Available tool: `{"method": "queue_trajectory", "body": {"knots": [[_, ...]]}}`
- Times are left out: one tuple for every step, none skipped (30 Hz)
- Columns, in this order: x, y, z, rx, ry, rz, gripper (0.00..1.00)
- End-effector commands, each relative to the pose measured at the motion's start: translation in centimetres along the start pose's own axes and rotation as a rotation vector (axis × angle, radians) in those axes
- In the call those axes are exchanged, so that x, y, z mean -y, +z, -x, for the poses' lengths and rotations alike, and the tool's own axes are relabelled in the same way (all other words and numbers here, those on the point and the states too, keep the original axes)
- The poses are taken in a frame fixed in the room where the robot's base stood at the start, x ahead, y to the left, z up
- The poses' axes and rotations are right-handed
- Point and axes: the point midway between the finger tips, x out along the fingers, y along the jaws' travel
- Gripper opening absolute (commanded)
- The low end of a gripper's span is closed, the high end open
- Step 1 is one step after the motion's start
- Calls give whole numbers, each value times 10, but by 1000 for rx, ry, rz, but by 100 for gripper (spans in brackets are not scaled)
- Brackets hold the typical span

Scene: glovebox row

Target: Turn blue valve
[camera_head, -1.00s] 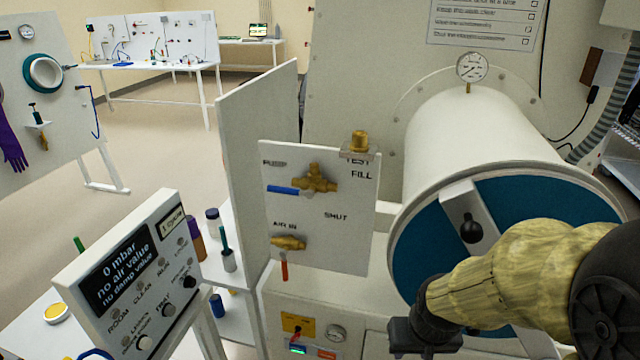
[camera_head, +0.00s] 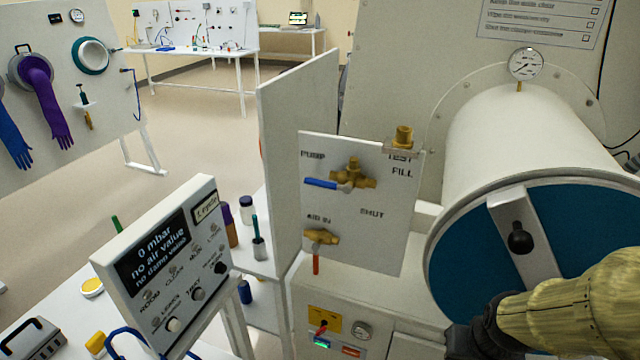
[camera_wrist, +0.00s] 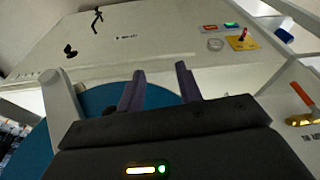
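The blue valve (camera_head: 326,185) is a blue lever handle on a brass body (camera_head: 354,176), mounted on a white panel (camera_head: 390,235). The lever points left, towards the PUMP label, and lies roughly level. Below it a brass valve with a red handle (camera_head: 316,263) hangs down beside the AIR IN label. In the wrist view my gripper (camera_wrist: 163,78) has its two dark fingers apart with nothing between them. In the head view my arm is at the lower right, away from the panel, and the fingers do not show clearly. The blue lever is not in the wrist view.
A large white cylinder with a blue door (camera_head: 470,245) and black knob stands right of the panel, close to my arm. A readout box (camera_head: 160,265) showing 0 mbar is at the lower left. A pressure gauge (camera_head: 527,65) tops the cylinder. A tall white board (camera_head: 300,120) stands behind the panel.

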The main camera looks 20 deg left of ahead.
Motion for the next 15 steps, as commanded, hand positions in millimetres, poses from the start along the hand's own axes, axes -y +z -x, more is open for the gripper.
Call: {"method": "queue_trajectory", "body": {"knots": [[6, -5, -10, -28, -6, 37, 35], [10, -10, -15, -52, -9, 65, 35], [16, -17, -23, -91, -12, 106, 35], [21, -24, -28, -124, -14, 141, 35], [27, -30, -34, -159, -15, 179, 35], [35, -40, -42, -211, -13, 232, 35], [41, -46, -48, -250, -9, 274, 35], [48, -54, -52, -291, -3, 315, 35], [56, -62, -58, -342, 6, 366, 35], [61, -68, -61, -380, 15, 404, 35], [66, -74, -64, -415, 26, 438, 35], [74, -80, -68, -461, 41, 483, 35], [79, -85, -70, -495, 53, 516, 35], [84, -91, -68, -528, 67, 548, 35], [91, -99, -64, -572, 87, 590, 35]]}}
